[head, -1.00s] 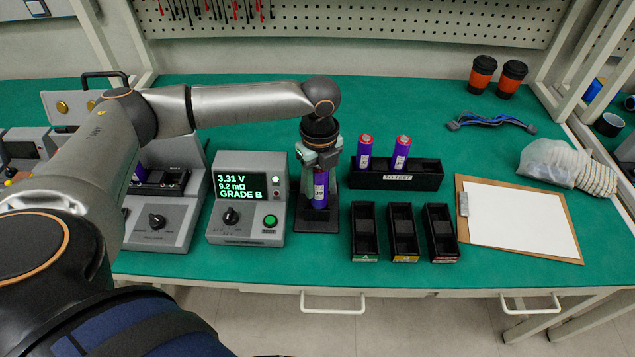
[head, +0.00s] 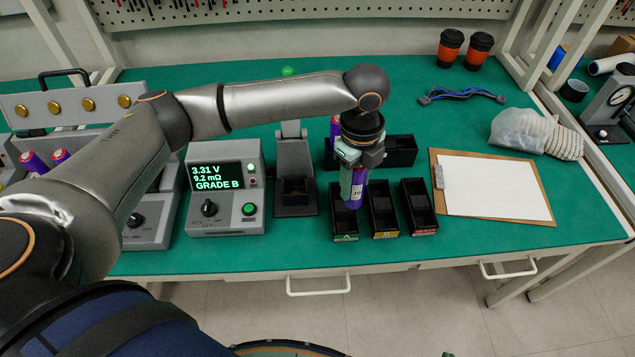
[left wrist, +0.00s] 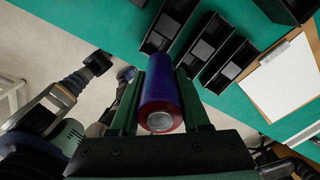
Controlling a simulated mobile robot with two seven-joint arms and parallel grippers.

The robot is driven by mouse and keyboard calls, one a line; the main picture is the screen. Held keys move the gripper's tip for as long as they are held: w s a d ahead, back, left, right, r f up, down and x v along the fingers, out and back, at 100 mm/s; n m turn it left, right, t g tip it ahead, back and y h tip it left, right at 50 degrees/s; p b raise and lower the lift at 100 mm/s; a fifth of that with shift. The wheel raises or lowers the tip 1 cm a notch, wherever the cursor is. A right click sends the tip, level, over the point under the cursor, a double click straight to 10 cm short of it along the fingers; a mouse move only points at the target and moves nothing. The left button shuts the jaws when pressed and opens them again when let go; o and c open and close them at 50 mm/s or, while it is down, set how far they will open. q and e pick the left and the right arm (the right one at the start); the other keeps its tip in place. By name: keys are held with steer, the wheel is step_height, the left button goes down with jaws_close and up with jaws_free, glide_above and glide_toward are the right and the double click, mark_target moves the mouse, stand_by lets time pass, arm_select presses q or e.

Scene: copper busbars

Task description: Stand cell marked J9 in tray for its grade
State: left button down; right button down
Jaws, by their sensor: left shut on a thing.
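My left gripper (head: 360,158) is shut on a purple cell (head: 354,190), holding it upright above the small trays. Its white label is too small to read surely. In the left wrist view the cell (left wrist: 160,95) shows end-on between the fingers. The tester (head: 224,190) reads 3.31 V, 9.2 mΩ, GRADE B. Three black trays stand in a row: green-labelled A (head: 344,225), yellow-labelled (head: 383,220) in the middle, red-labelled (head: 420,215) at right. All look empty, though the cell and gripper hide part of the green-labelled one. My right gripper is not seen.
The black TO TEST rack (head: 400,150) stands behind the trays, with a purple cell (head: 335,126) partly hidden by my arm. The test stand (head: 294,190) is empty. A clipboard (head: 492,190) lies right of the trays. Cups (head: 450,48) and cables (head: 462,95) are farther back.

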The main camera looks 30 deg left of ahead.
arm_select(q)
steer(key=w+d+f+b, duration=0.4)
steer(key=d+f+b, duration=0.1)
steer(key=d+f, duration=0.1)
steer(key=shift+w+d+f, duration=0.3)
steer(key=shift+d, duration=0.3)
stand_by(0.3)
steer(key=shift+f, duration=0.1)
steer(key=shift+f, duration=1.4)
steer(key=shift+p, duration=0.3)
steer(key=shift+f, duration=0.2)
